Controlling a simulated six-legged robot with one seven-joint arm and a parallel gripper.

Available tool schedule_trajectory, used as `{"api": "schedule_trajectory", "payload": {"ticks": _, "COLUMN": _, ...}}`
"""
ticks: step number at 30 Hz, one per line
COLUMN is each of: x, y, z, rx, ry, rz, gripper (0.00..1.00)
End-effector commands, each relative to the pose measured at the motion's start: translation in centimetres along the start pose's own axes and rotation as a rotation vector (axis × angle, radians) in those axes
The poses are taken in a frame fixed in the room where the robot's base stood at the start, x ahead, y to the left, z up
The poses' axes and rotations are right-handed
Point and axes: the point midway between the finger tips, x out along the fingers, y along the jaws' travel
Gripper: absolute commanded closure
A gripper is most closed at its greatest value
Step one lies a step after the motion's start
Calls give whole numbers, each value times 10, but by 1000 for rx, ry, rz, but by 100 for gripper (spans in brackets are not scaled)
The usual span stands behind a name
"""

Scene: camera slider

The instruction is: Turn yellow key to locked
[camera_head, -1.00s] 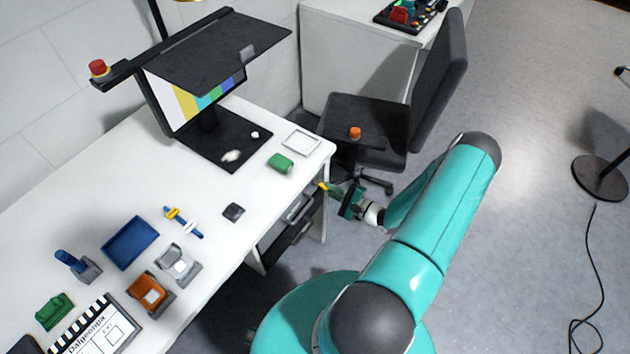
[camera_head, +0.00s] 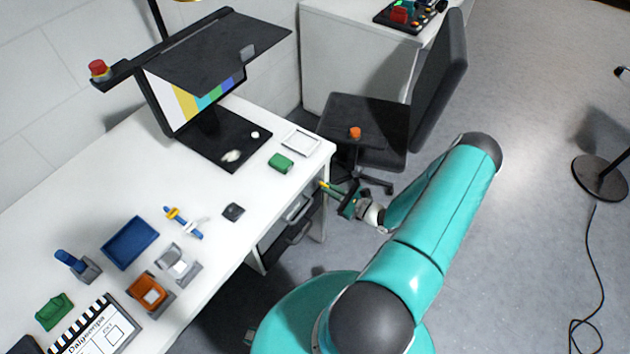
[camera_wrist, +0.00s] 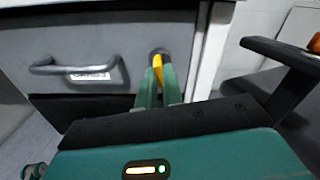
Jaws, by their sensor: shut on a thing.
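The yellow key (camera_wrist: 158,62) sits in a round lock on the front of the grey drawer (camera_wrist: 100,45), right of its handle, in the wrist view. My gripper (camera_wrist: 160,75) is shut on the key, with its green fingers on either side of it. In the head view the yellow key (camera_head: 325,185) shows as a small spot at the desk's right end, and my gripper (camera_head: 334,188) reaches it from the right. The lock's markings are too small to read, so I cannot tell which setting the key points at.
The drawer handle (camera_wrist: 72,67) is left of the key. A black chair (camera_head: 365,130) stands behind my gripper in the head view. The white desk (camera_head: 215,255) carries a blue tray (camera_head: 130,242), a green block (camera_head: 280,162) and several other items. Open floor lies at the right.

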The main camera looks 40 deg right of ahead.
Motion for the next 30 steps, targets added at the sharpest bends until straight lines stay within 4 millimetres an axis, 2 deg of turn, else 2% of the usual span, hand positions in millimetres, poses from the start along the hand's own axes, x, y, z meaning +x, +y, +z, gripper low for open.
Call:
{"api": "schedule_trajectory", "payload": {"ticks": 9, "x": 0, "y": 0, "z": 0, "rx": 23, "ry": 0, "rz": 0, "gripper": 100}}
{"api": "schedule_trajectory", "payload": {"ticks": 15, "x": 0, "y": 0, "z": 0, "rx": 209, "ry": 0, "rz": 0, "gripper": 100}}
{"api": "schedule_trajectory", "payload": {"ticks": 16, "x": 0, "y": 0, "z": 0, "rx": 203, "ry": 0, "rz": 0, "gripper": 86}}
{"api": "schedule_trajectory", "payload": {"ticks": 18, "x": 0, "y": 0, "z": 0, "rx": 199, "ry": 0, "rz": 0, "gripper": 73}}
{"api": "schedule_trajectory", "payload": {"ticks": 26, "x": 0, "y": 0, "z": 0, "rx": 197, "ry": 0, "rz": 0, "gripper": 73}}
{"api": "schedule_trajectory", "payload": {"ticks": 30, "x": -7, "y": 0, "z": 0, "rx": 196, "ry": 1, "rz": -1, "gripper": 73}}
